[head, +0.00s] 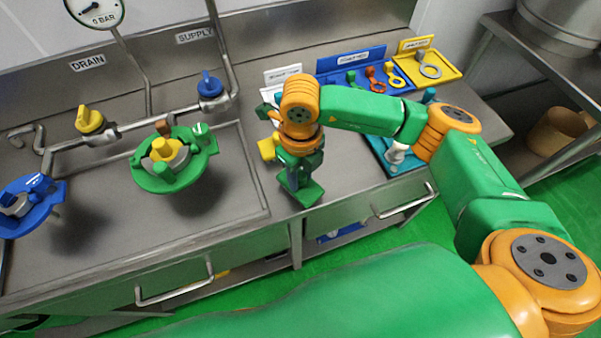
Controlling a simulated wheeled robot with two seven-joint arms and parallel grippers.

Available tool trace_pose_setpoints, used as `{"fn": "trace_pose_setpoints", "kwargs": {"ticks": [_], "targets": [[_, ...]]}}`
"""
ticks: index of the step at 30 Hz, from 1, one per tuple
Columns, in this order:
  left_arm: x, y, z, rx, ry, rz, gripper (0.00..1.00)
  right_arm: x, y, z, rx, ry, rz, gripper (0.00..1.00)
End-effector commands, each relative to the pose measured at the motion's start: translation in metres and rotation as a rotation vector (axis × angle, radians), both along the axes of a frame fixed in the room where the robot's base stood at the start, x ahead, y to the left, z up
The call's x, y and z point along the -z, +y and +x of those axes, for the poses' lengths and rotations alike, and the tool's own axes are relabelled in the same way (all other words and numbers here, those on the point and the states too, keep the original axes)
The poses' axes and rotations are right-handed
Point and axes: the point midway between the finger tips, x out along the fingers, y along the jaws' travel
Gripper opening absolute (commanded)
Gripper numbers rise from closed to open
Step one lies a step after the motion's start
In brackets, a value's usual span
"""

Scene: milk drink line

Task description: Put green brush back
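My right gripper (301,182) points down over the steel counter, right of the sink basin. Its fingers merge with dark green shapes at its lower end. I cannot tell whether these are only the fingers or include a green brush, nor whether the gripper is open or shut. No green brush can be made out clearly elsewhere. A blue tray (325,67) at the back of the counter holds a small green tool (354,79), a red tool (375,79) and a yellow tool (394,76). My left gripper is not in view.
A yellow tray (448,69) stands right of the blue one. A teal mat (378,147) with a white item (396,154) lies partly behind my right arm. A green round fitting (142,177) and a blue one (42,208) stand over the sink. A yellow object (267,148) sits beside the gripper.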

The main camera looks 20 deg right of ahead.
Motion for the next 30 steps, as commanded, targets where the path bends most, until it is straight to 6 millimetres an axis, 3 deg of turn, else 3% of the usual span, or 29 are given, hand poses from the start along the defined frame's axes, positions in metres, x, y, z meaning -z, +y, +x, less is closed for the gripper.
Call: {"fn": "trace_pose_setpoints", "kwargs": {"ticks": [1,3,14,25,30], "targets": [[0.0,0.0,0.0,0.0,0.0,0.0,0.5,0.0,0.0,0.0,0.0,0.0,0.0,0.48],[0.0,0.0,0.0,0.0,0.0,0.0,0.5,0.0,0.0,0.0,0.0,0.0,0.0,0.65],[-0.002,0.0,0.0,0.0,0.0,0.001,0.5,-0.011,0.001,0.001,0.0,-0.002,0.003,0.65],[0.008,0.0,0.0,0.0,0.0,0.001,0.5,-0.103,0.0,0.001,0.001,-0.004,0.0,0.65],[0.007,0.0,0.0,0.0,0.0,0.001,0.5,-0.122,0.0,0.0,0.001,-0.002,0.001,0.65]]}}
